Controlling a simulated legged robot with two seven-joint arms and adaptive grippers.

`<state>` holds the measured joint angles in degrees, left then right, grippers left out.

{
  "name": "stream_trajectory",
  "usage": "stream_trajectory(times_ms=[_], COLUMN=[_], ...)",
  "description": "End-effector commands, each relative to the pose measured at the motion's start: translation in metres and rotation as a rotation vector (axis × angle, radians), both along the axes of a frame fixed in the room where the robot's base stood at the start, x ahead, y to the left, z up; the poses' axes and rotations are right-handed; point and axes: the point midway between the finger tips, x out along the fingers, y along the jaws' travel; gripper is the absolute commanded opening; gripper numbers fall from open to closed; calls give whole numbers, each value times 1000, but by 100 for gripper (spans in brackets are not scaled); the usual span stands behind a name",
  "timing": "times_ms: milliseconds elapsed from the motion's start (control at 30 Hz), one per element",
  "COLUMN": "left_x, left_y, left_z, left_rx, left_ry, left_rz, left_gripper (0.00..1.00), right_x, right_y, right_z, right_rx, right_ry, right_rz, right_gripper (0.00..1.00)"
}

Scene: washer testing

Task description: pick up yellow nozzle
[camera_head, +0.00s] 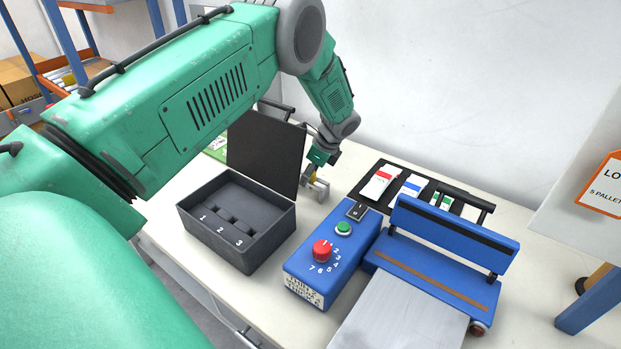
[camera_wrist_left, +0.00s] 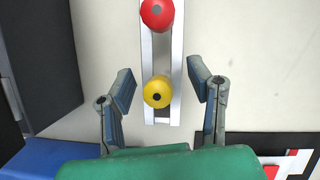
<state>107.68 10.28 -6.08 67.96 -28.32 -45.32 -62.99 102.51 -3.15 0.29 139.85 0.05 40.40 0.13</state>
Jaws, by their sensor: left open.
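The yellow nozzle (camera_wrist_left: 158,92) sits on a narrow pale metal holder (camera_wrist_left: 147,60) in the left wrist view. A red nozzle (camera_wrist_left: 157,14) is on the same holder, farther up the picture. My left gripper (camera_wrist_left: 160,88) is open, with one finger on each side of the yellow nozzle and a gap on both sides. In the head view my left gripper (camera_head: 315,177) is small and low over the holder (camera_head: 319,190), behind the blue control box. The nozzle is largely hidden there. My right gripper is not in view.
An open black case (camera_head: 238,262) with numbered slots stands left of the holder. The blue control box (camera_head: 326,262) with red and green buttons is in front. A blue sealing machine (camera_head: 440,245) and a black tray (camera_head: 372,203) of colored packets are to the right.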

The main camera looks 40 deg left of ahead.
Motion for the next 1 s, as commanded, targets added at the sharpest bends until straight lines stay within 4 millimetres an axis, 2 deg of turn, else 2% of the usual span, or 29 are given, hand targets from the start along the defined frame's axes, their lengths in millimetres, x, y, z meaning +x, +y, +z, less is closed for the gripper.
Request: stream_trajectory(times_ms=[100,133,200,267,533,667,1000], left_x=[1,1,1,1,1,2,2], left_y=[-3,-3,-3,-2,0,0,-2], left_z=[2,2,2,2,1,8,74], left_rx=[2,2,2,1,-1,-1,2], left_ry=[-1,-1,-1,-1,-1,-3,-5], left_rz=[-1,-1,-1,-2,-1,-1,-1], left_gripper=[47,43,18,0,0,0,0], right_x=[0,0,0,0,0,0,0], right_y=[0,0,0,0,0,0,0], right_z=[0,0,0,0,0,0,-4], right_rx=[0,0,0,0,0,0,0], right_ry=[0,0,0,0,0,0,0], right_rz=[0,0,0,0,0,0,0], right_gripper=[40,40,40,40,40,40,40])
